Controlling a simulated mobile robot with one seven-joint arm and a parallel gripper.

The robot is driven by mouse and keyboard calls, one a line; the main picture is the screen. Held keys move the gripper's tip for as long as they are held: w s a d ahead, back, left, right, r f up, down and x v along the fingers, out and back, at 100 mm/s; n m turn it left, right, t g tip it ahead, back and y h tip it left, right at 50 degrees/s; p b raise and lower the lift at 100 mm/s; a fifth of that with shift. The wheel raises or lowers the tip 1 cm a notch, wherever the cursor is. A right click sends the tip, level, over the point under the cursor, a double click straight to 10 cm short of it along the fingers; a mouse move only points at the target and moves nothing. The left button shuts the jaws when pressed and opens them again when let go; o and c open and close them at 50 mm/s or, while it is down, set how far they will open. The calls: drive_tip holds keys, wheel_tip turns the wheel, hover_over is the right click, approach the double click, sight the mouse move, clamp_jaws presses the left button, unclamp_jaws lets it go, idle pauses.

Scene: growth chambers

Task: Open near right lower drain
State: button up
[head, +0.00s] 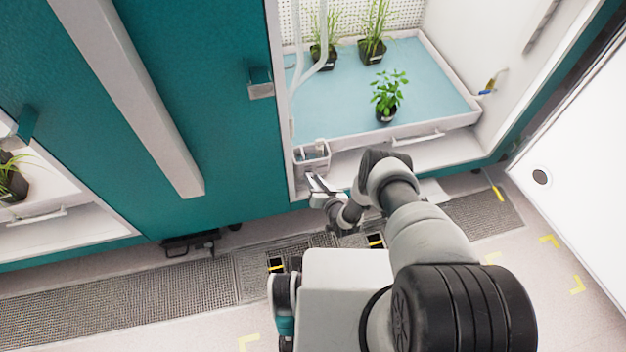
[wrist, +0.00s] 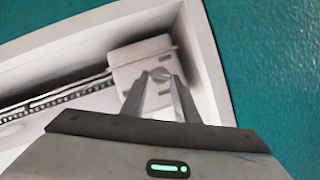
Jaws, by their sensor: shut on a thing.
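My gripper (head: 318,187) reaches to the front left corner of the open chamber on the right. In the wrist view its two fingers (wrist: 160,82) are shut on a small round pale knob (wrist: 161,73). The knob sits on a light grey box-like fitting (wrist: 124,56) with dark slots, in the corner of a white recess. In the head view my gripper and arm hide the knob. I cannot tell from these frames whether the drain is open or closed.
A small grey caddy (head: 312,158) stands just behind my gripper. The blue tray (head: 345,100) holds several potted plants. A yellow and blue valve (head: 490,85) is on the right wall. Teal panels (head: 215,110) flank the opening. Floor grating (head: 150,297) runs in front.

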drive_tip(key=shift+w+m, duration=0.1)
drive_tip(key=shift+m, duration=0.2)
idle(0.4)
drive_tip(key=o, duration=1.1)
drive_tip(key=shift+c, duration=0.2)
drive_tip(key=shift+d+r, duration=0.1)
